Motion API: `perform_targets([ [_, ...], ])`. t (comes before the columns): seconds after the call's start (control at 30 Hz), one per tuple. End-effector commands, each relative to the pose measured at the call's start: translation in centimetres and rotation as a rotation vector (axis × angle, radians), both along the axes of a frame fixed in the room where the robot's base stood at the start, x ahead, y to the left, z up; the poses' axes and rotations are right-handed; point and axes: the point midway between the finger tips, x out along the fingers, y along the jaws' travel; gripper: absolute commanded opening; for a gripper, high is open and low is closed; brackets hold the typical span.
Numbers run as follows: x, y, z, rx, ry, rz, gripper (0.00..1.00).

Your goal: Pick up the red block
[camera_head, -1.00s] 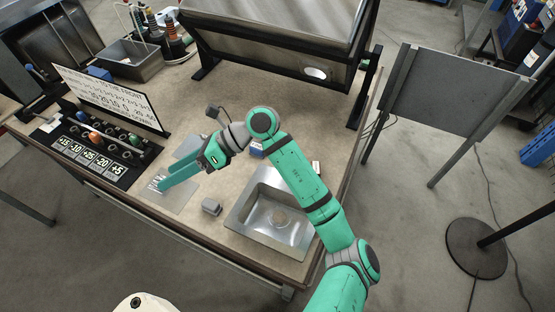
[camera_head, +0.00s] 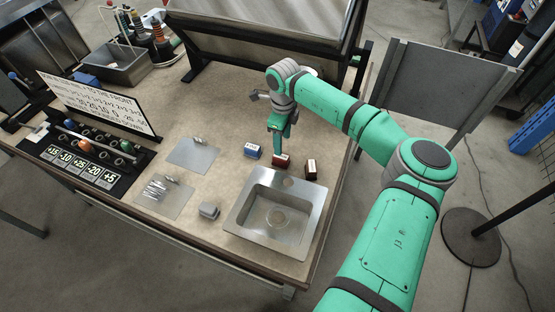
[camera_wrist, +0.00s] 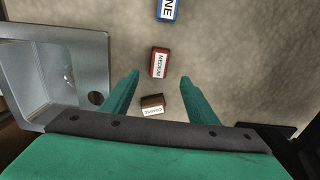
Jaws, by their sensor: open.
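The red block (camera_head: 281,161) stands on the worktop behind the sink, between a blue block and a brown block. In the wrist view the red block (camera_wrist: 160,62), with a white "MEDIUM" label, lies just beyond the fingertips, in line with the gap between them. My gripper (camera_head: 277,152) points down above or beside it and partly covers it in the head view. In the wrist view my gripper (camera_wrist: 160,76) is open, with nothing held. Its exact height over the block is unclear.
The blue block (camera_head: 252,151) and the brown block (camera_head: 311,169) stand close on either side; the brown block (camera_wrist: 152,101) shows between the fingers in the wrist view. The sink (camera_head: 243,222) is in front. A tilted panel (camera_head: 265,40) stands behind. Grey mats (camera_head: 193,154) lie left.

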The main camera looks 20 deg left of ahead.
Motion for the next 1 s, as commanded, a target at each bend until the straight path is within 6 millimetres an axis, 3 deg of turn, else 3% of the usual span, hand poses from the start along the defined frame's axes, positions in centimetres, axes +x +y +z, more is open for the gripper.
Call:
perform_targets([
  [0.2, -0.2, 0.1, -3.3, 0.003, 0.005, 0.000, 0.53],
  [0.53, -0.2, 0.3, -5.9, 0.004, 0.004, 0.001, 0.53],
  [0.8, -0.2, 0.3, -9.5, 0.004, 0.005, 0.001, 0.53],
  [1.0, -0.1, 0.3, -9.9, 0.003, 0.002, 0.002, 0.53],
])
